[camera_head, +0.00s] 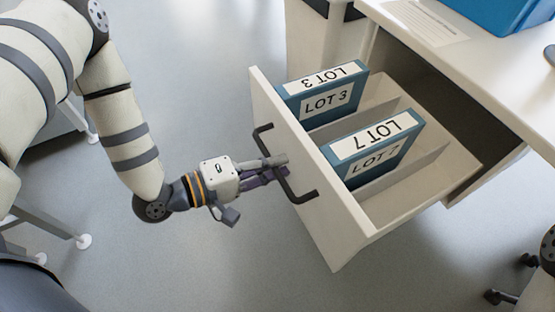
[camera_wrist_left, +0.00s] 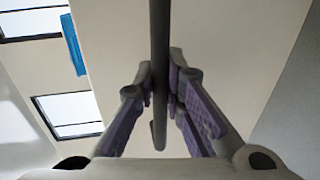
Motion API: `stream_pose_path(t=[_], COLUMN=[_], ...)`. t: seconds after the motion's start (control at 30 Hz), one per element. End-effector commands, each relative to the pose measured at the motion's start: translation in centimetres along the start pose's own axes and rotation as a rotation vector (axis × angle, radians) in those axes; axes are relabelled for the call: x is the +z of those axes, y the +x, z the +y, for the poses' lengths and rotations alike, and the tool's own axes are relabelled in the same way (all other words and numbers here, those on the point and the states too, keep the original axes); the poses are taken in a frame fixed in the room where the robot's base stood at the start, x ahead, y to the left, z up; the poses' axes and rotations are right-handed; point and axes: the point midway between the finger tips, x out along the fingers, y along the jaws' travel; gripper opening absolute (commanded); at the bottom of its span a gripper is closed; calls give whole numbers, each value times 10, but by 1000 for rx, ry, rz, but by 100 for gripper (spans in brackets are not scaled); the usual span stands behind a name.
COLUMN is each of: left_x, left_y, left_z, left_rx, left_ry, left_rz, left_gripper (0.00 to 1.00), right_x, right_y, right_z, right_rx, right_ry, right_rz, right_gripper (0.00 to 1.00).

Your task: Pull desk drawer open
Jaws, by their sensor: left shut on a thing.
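The desk drawer (camera_head: 378,225) stands pulled out from the white desk (camera_head: 455,55), its inside showing. Its white front panel (camera_head: 335,235) carries a dark bar handle (camera_head: 300,196). My left gripper (camera_head: 278,168) is shut on the middle of this handle. In the left wrist view the handle (camera_wrist_left: 159,60) runs between the two purple-padded fingers (camera_wrist_left: 162,95), close in front of the pale panel (camera_wrist_left: 225,45).
A blue container (camera_head: 490,12) and a paper sheet (camera_head: 415,20) are on the desk top. The floor (camera_head: 190,80) beyond my left gripper is clear.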

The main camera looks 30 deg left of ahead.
Motion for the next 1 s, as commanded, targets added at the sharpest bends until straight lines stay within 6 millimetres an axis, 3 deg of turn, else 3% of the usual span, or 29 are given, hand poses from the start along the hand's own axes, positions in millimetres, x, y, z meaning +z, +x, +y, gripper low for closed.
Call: stream_pose_path(t=[0.23, 0.3, 0.37, 0.83, 1.0], left_x=[0, 0, 0, 0, -1], left_y=[0, 0, 0, -3, -38], left_z=[1, 1, 1, 0, -1], left_rx=[3, 2, 2, 0, -3], left_ry=[1, 1, 1, 0, -2], left_rz=[1, 1, 1, 1, 5], left_gripper=[0, 22, 31, 31, 31], right_x=[0, 0, 0, 0, 0], right_y=[0, 0, 0, 0, 0], right_z=[0, 0, 0, 0, 0], right_rx=[0, 0, 0, 0, 0], right_ry=[0, 0, 0, 0, 0], right_rz=[0, 0, 0, 0, 0], right_gripper=[40, 40, 40, 40, 40])
